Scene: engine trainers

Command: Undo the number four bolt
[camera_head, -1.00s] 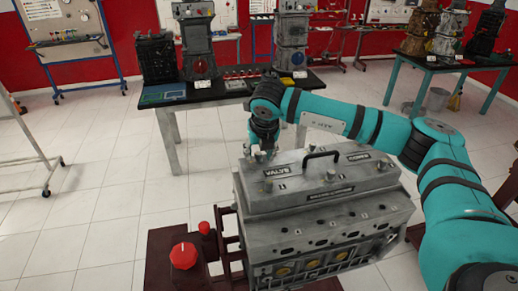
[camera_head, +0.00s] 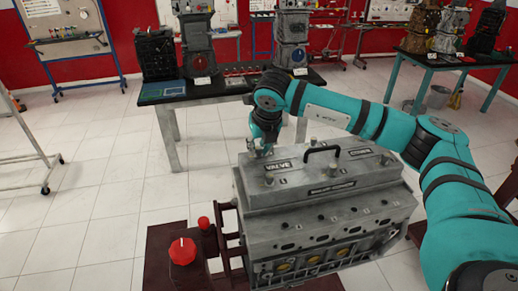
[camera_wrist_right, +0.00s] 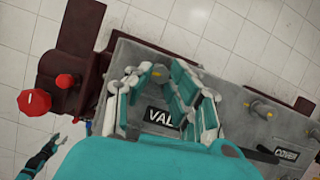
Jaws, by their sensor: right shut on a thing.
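The grey engine block (camera_head: 320,225) stands in front of me with a valve cover (camera_head: 318,182) on top, marked VALVE and COVER. My right gripper (camera_head: 258,150) points down at the cover's far left corner. In the right wrist view its fingers (camera_wrist_right: 160,80) close around a bolt (camera_wrist_right: 159,73) there, mostly hidden by them. I cannot read that bolt's number. My left gripper (camera_wrist_right: 55,143) shows small at the lower left of the wrist view, apart from the engine, its fingers apart.
A black handle (camera_head: 322,152) rises from the cover. A red knob (camera_head: 183,252) and a smaller one (camera_head: 204,223) sit on the dark red stand left of the engine. A black-topped table (camera_head: 230,88) with engine parts stands behind.

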